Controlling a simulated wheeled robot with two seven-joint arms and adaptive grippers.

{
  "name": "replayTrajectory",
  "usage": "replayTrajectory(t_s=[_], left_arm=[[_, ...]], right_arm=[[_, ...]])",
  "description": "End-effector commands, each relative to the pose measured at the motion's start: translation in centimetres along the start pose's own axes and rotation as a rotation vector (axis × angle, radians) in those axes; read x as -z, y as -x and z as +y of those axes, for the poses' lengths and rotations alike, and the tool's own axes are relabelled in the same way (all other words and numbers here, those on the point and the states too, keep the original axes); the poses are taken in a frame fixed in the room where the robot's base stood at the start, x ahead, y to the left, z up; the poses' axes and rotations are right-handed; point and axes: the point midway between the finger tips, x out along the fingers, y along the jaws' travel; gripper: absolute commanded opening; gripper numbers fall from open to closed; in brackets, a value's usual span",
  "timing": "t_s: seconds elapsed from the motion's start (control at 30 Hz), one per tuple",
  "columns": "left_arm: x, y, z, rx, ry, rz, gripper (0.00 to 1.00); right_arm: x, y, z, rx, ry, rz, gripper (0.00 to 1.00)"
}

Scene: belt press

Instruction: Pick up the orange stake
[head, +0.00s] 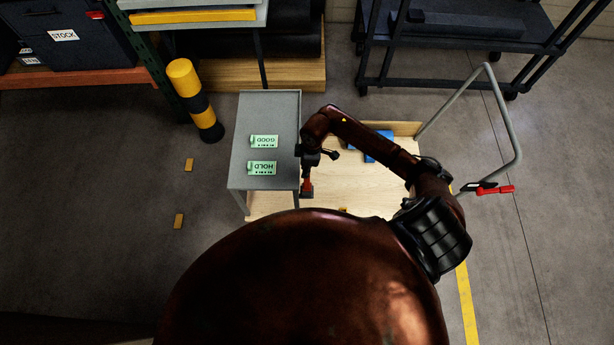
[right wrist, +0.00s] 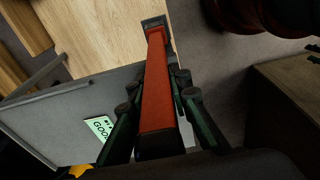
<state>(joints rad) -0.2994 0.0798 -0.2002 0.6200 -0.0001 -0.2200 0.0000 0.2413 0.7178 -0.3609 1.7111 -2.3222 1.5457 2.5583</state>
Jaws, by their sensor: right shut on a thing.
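The orange stake (right wrist: 157,95) is a long red-orange bar with a dark end, running up the middle of the right wrist view. My right gripper (right wrist: 159,84) is shut on it, with dark green fingers on both sides. In the head view the stake (head: 307,187) shows as a short red piece below my right gripper (head: 309,160), beside the right edge of the grey table. I cannot tell its exact height. My left gripper is not in view.
The grey table (head: 283,105) bears a GOOD label (head: 264,142) and a HOLD label (head: 262,168). A wooden cart deck (head: 340,190) with blue items (head: 379,147) lies right of it. A yellow-black post (head: 191,90) stands at left. Small blocks (head: 189,165) lie on the floor.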

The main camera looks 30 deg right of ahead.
Motion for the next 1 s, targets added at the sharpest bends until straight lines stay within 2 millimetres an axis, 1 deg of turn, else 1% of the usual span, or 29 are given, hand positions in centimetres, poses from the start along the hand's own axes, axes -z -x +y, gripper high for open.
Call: replayTrajectory(t_s=[0.67, 0.77, 0.87, 1.0], left_arm=[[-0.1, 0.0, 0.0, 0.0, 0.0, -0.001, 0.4], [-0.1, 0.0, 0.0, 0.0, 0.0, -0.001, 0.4], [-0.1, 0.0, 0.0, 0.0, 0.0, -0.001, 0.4], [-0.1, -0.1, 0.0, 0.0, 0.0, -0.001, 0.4]], right_arm=[[0.1, 0.2, 0.1, -0.002, 0.001, 0.002, 0.0], [0.2, 1.0, 0.1, -0.003, 0.001, 0.003, 0.0], [0.4, 2.6, 0.2, -0.005, 0.002, 0.004, 0.0], [0.7, 5.4, 0.2, -0.005, 0.002, 0.002, 0.0]])
